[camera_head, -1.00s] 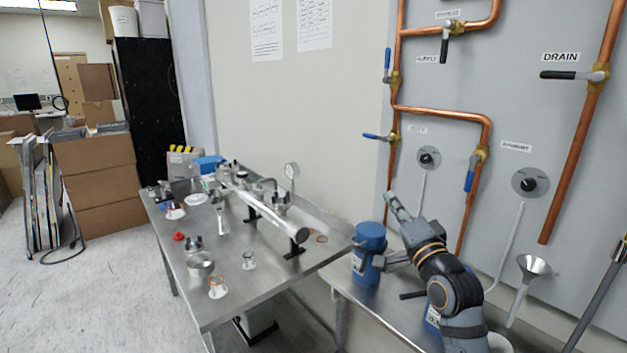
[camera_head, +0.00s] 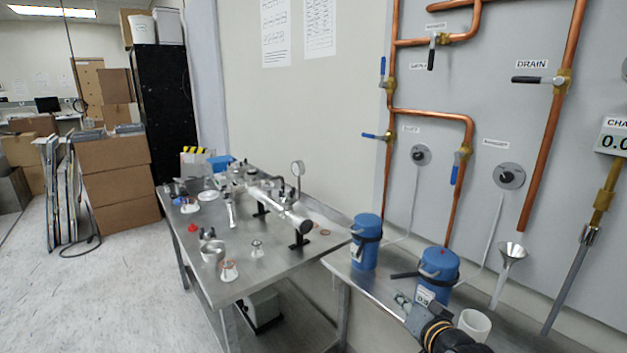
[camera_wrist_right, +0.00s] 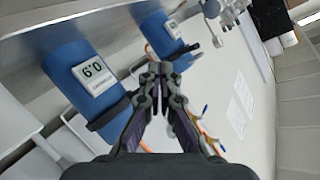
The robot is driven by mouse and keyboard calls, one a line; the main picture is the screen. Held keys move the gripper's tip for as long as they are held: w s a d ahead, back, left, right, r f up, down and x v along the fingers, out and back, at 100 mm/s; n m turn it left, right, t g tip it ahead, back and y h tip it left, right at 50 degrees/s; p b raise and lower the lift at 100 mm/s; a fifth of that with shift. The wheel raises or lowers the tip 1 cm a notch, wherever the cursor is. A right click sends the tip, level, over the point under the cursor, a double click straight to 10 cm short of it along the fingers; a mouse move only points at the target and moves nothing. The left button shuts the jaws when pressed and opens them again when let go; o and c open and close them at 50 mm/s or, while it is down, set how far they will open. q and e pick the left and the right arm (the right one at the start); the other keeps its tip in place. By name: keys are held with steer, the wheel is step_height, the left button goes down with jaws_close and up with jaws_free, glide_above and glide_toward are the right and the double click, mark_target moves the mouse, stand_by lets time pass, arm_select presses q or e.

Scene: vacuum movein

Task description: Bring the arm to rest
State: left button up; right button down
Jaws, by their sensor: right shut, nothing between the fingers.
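My right gripper (camera_head: 403,301) is low at the bottom of the head view, just left of the nearer blue canister (camera_head: 440,266). The arm comes in from the bottom edge. In the right wrist view the gripper (camera_wrist_right: 162,68) has its fingers shut together with nothing between them. That view shows a blue canister with a numeric display (camera_wrist_right: 95,76) to the left of the fingers, and a second one above. Whether the fingers touch anything cannot be told. My left gripper is not in view.
A second blue canister (camera_head: 365,243) stands on the metal shelf (camera_head: 345,266). A white cup (camera_head: 474,324) is close right of my arm, and a funnel (camera_head: 511,252) is beyond it. The steel table (camera_head: 285,262) holds a metal manifold and small parts. Copper pipes and valves line the wall.

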steer(key=s+d+f+n+g+h, duration=0.25)
steer(key=s+f+g, duration=0.25)
steer(key=s+f, duration=0.65)
steer(key=s+d+f+n+g+h, duration=0.15)
steer(key=s+f+n+g, duration=0.35)
steer(key=s+f, duration=0.7)
steer(key=s+d+f+m+g+p, duration=0.1)
steer(key=s+f, duration=0.1)
steer(key=f, duration=0.7)
steer(key=s+d+f+g+p, duration=0.1)
steer(key=s+d+f+p, duration=0.1)
steer(key=f, duration=0.7)
arm_select(q)
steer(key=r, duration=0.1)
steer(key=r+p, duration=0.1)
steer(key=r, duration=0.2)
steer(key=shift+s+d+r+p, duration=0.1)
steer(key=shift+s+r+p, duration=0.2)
steer(key=shift+p, duration=0.1)
arm_select(e)
steer(key=s+f+g+y, duration=0.1)
steer(key=s+f, duration=1.5)
steer(key=s, duration=0.3)
steer(key=shift+s+d, duration=0.15)
steer(key=shift+d, duration=0.3)
steer(key=shift+f, duration=0.1)
